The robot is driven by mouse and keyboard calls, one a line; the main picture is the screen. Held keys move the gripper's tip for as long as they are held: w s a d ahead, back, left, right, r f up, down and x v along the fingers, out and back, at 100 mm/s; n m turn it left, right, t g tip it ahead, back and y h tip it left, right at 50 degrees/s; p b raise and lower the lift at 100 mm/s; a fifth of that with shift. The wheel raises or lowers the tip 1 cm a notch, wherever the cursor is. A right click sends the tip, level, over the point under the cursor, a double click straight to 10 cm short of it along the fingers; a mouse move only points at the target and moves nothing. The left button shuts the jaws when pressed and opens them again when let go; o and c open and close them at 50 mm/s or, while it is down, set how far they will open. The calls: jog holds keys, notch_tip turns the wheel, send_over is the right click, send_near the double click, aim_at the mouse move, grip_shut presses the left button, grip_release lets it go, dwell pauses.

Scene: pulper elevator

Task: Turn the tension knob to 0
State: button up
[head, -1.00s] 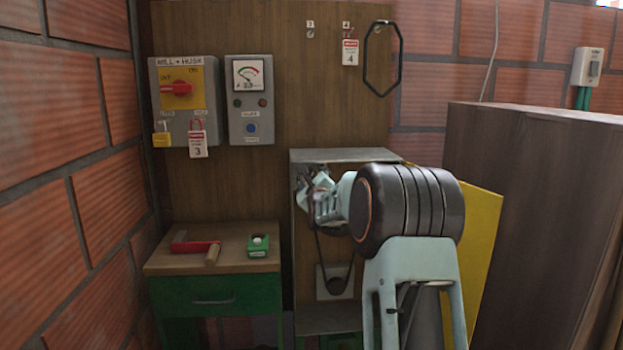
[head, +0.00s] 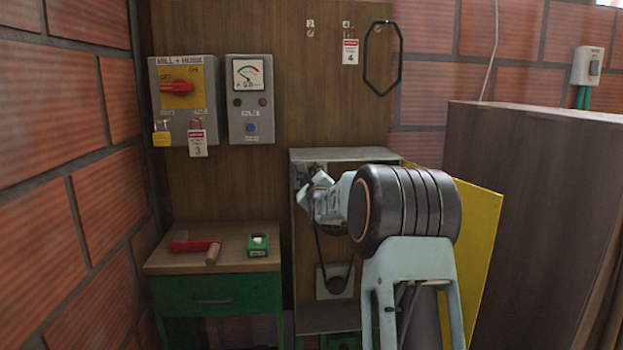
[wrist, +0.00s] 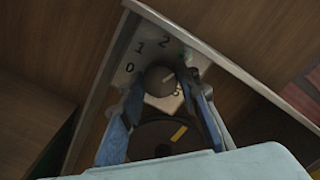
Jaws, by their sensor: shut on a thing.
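The tension knob (wrist: 160,80) is a dark round knob on a pale dial plate (wrist: 128,62) in the wrist view. The numbers 0, 1 and 2 show on the plate, with a partly covered mark at lower right that may be 3. A faint pale line on the knob seems to point up and right, away from 0. My gripper (wrist: 163,84) has one blue-grey finger on each side of the knob and is shut on it. In the head view my gripper (head: 307,182) is inside the upper part of the open grey cabinet (head: 340,154), and it hides the knob.
Below the knob is a dark wheel (wrist: 150,138) with a yellow mark. A belt (head: 319,245) runs down to a lower pulley (head: 336,284). A yellow panel (head: 478,235) stands right of my arm. A green bench (head: 212,290) stands at left.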

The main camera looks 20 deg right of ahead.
jog(key=shift+f+n+b, duration=0.1)
jog(key=shift+n+b, duration=0.2)
jog(key=shift+b, duration=0.05)
jog(key=n+b, duration=0.4)
jog(key=n, duration=0.1)
jog(key=shift+n, duration=0.4)
jog(key=n+b, duration=0.2)
jog(key=n, duration=0.2)
jog(key=shift+b, duration=0.35)
jog(key=n+b, duration=0.1)
jog(key=n, duration=0.3)
jog(key=n+b, duration=0.2)
jog(key=n, duration=0.4)
jog(key=n+b, duration=0.1)
jog(key=n, duration=0.5)
jog(key=shift+n, duration=0.3)
